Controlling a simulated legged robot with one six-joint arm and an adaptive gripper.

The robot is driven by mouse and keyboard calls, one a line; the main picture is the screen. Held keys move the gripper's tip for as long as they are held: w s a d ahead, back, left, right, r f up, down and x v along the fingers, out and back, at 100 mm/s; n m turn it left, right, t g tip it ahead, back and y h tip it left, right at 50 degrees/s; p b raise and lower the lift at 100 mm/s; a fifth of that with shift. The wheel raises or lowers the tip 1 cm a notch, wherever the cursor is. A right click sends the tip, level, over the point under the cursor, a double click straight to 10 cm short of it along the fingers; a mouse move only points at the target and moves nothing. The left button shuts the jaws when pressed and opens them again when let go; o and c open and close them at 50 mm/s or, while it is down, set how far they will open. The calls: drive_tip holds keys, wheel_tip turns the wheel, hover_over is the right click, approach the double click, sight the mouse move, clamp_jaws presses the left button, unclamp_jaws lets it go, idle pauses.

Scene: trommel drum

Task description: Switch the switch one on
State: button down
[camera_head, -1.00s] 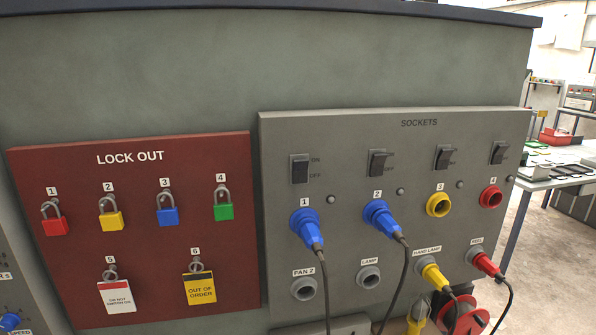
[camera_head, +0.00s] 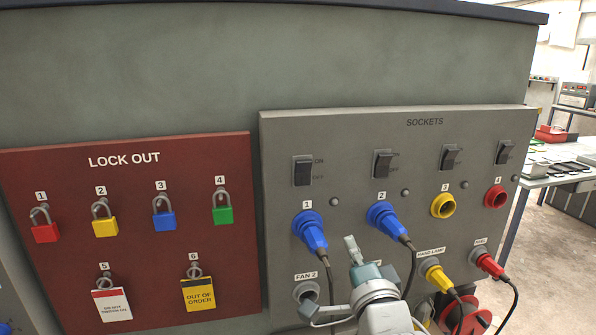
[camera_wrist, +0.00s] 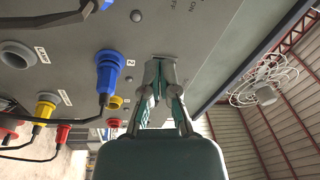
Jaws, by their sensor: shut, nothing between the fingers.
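Switch one (camera_head: 303,171) is a dark rocker on the grey sockets panel (camera_head: 350,135), above the blue plug (camera_head: 309,230) in socket 1. It has ON marked at its top and OFF below; I cannot tell surely which way it is tipped. My gripper (camera_head: 350,243) is below and right of switch one in the head view, in front of the lower panel, apart from the switch. In the wrist view its fingers (camera_wrist: 160,63) are together and empty, near the panel face.
A blue plug (camera_head: 388,219) with a hanging cable stands out in socket 2, close to my gripper. Switch two (camera_head: 383,164) is right of switch one. A red lock-out board (camera_head: 130,240) with padlocks is left. Yellow (camera_head: 437,274) and red (camera_head: 488,263) plugs are lower right.

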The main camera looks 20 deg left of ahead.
sight(298, 164)
drive_tip(key=a+y, duration=0.1)
drive_tip(key=a+r+m+t+y, duration=0.1)
drive_tip(key=a, duration=0.1)
drive_tip(key=s+a+r+m+y, duration=0.1)
drive_tip(key=a, duration=0.1)
drive_tip(key=shift+r+t, duration=0.25)
drive_tip(key=shift+t, duration=0.15)
drive_tip(key=shift+a, duration=0.1)
drive_tip(key=x, duration=1.4)
drive_tip(key=shift+r, duration=0.1)
